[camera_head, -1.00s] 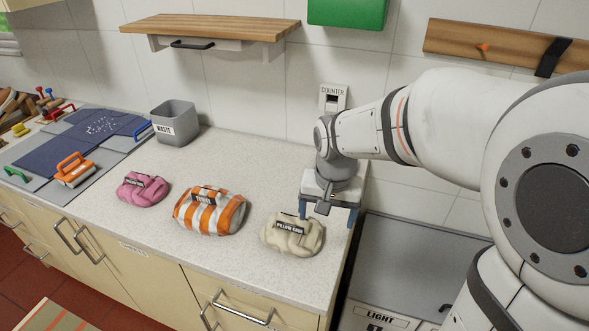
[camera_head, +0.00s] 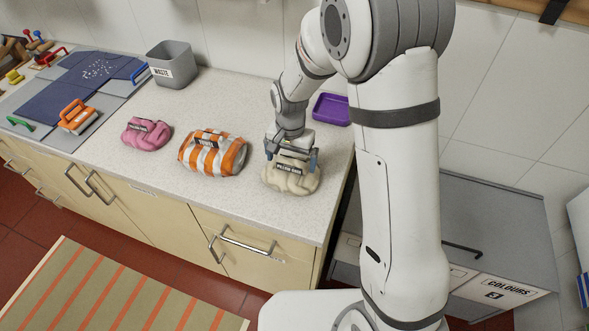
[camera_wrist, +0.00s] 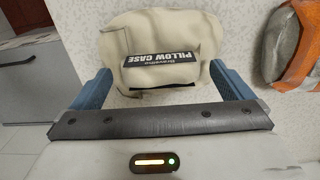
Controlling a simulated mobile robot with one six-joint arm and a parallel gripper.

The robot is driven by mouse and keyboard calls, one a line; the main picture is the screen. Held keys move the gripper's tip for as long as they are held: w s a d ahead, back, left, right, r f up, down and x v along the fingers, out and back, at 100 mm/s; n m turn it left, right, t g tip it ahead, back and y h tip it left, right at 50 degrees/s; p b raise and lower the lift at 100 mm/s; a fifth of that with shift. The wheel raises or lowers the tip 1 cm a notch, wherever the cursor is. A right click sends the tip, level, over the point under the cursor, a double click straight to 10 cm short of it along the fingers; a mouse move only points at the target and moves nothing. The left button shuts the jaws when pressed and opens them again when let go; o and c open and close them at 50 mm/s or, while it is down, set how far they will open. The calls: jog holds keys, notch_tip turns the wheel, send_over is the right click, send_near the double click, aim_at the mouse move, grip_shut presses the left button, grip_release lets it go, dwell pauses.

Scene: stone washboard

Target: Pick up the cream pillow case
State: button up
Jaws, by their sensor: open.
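The cream pillow case (camera_head: 291,180) is a rounded folded bundle with a dark label reading "PILLOW CASE". It lies on the right part of the speckled counter. In the wrist view the pillow case (camera_wrist: 165,48) lies just ahead of my gripper, its label facing the camera. My gripper (camera_head: 291,160) is directly over the back of the bundle. In the wrist view my gripper (camera_wrist: 163,88) is open, with one blue finger on each side of the bundle's near part. I cannot tell whether the fingers touch the cloth.
An orange-and-white striped bundle (camera_head: 212,155) lies left of the pillow case, and a pink bundle (camera_head: 146,134) lies farther left. A purple tray (camera_head: 332,109) is behind my gripper. A grey waste bin (camera_head: 170,65) stands at the back. The counter ends just right of the pillow case.

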jog(key=shift+f, duration=0.7)
jog(key=shift+c, duration=0.4)
jog(key=c, duration=1)
